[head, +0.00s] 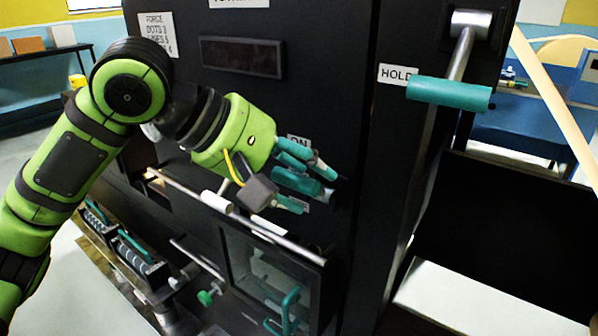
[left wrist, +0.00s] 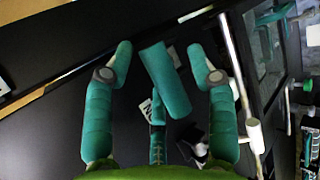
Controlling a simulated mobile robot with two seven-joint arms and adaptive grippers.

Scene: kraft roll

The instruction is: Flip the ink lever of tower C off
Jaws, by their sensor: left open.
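The ink lever has a teal handle (head: 297,182) on the black front panel of a tower (head: 330,100). A white "ON" label (head: 298,141) sits just above it. My left gripper (head: 308,184) is open, with one teal finger above the handle and one below. In the left wrist view the handle (left wrist: 165,80) lies between the two spread fingers (left wrist: 161,62), with gaps on both sides. The "ON" label is partly hidden there. The tower's name sign is cut off at the top, so its letter cannot be read. My right gripper is not in view.
A horizontal metal bar (head: 290,245) with white collars runs just below my left gripper. A windowed door (head: 270,275) is under it. To the right, a "HOLD" label (head: 398,75) sits beside a larger lever with a teal grip (head: 449,94).

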